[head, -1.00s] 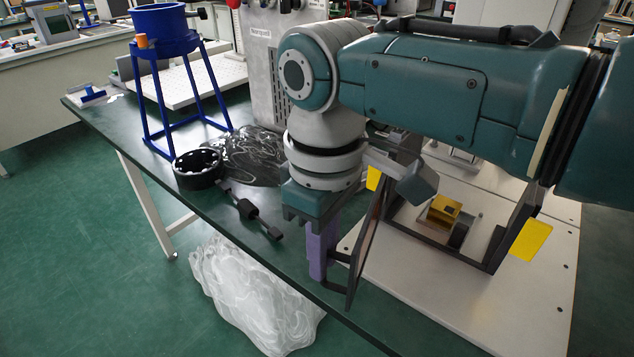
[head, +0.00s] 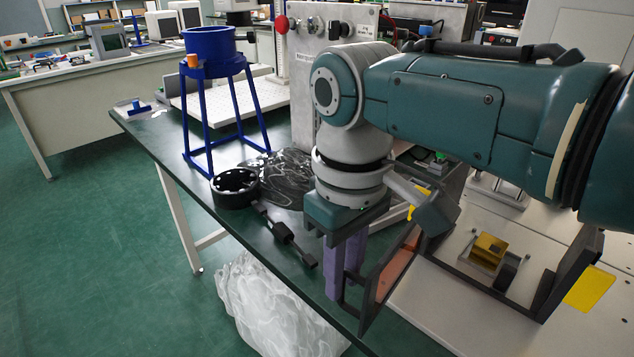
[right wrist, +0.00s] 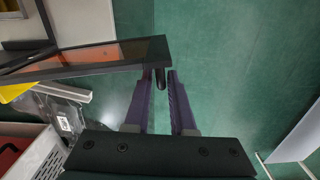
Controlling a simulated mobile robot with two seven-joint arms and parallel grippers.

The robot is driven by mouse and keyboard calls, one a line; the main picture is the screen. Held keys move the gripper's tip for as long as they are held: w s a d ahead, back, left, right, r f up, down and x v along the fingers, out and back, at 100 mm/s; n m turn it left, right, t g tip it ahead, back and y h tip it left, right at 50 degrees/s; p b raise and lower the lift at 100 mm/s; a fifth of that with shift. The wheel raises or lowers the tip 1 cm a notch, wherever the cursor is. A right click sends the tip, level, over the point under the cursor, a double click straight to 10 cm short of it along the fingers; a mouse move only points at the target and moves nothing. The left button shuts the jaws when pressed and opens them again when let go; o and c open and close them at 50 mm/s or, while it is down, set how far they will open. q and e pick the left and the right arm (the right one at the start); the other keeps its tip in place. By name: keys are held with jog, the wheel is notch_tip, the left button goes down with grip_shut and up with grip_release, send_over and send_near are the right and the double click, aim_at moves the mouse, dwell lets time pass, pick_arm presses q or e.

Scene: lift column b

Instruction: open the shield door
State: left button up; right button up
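The shield door (head: 396,268), a dark-framed panel with an orange-tinted pane, stands swung out from the dark shield frame (head: 490,295) in the head view. It crosses the upper left of the right wrist view (right wrist: 95,57). My right gripper (head: 345,290) points down beside the door's free edge. Its purple fingers (right wrist: 160,85) stand apart, with the dark door handle (right wrist: 160,77) between their tips. I see thin gaps beside the handle; firm contact is not clear. My right forearm hides part of the frame. My left gripper is not in view.
A blue stand (head: 210,70), a black ring (head: 235,188) and a black rod (head: 285,235) are on the dark green table. A clear plastic bag (head: 265,310) lies below the edge.

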jog(key=shift+o, duration=1.3)
jog(key=shift+r, duration=0.1)
notch_tip(320, 180, up, 10)
jog(key=p, duration=0.3)
